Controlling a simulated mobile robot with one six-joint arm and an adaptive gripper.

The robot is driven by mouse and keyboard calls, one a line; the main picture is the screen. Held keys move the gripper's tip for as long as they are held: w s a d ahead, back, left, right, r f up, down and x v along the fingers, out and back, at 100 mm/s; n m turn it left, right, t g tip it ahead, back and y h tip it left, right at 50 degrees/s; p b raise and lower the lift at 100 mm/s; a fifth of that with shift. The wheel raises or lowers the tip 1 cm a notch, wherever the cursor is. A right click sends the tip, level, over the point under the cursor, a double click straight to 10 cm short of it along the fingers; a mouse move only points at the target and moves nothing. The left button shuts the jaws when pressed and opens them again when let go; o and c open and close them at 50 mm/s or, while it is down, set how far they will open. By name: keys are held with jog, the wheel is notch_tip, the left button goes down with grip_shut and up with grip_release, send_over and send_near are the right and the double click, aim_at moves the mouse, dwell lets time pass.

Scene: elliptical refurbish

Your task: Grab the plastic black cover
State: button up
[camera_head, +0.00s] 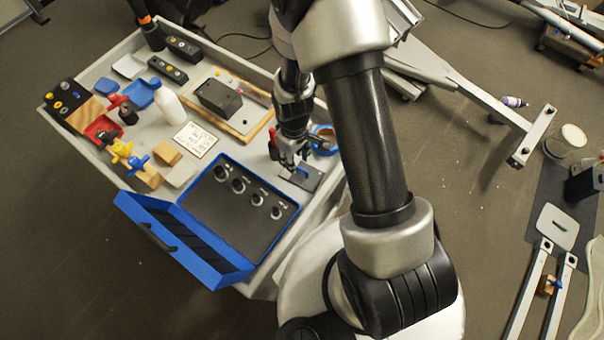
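A black box-shaped piece (217,99), which could be the plastic black cover, sits on a wooden-edged board (246,129) in the middle of the table. A flat dark plate with a blue part on it (307,179) lies at the table's right side; I cannot tell if this is the cover instead. My gripper (291,166) points down beside this plate, to the right of the black box and apart from it. Its fingers are small and partly dark against the plate, so their opening and any contact are unclear.
A blue open drawer or tray (178,241) with round black parts sits at the table's front. A white bottle (169,104), red and yellow valves (121,150) and wooden blocks crowd the left. A blue tape ring (324,136) lies right of my gripper. Metal frames stand on the floor at right.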

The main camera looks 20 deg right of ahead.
jog(key=f, duration=0.2)
jog(key=f+b, duration=0.2)
jog(key=f, duration=0.1)
jog(key=shift+d+f, duration=0.3)
jog(key=shift+r, duration=0.1)
jog(key=shift+c, duration=0.2)
grip_shut()
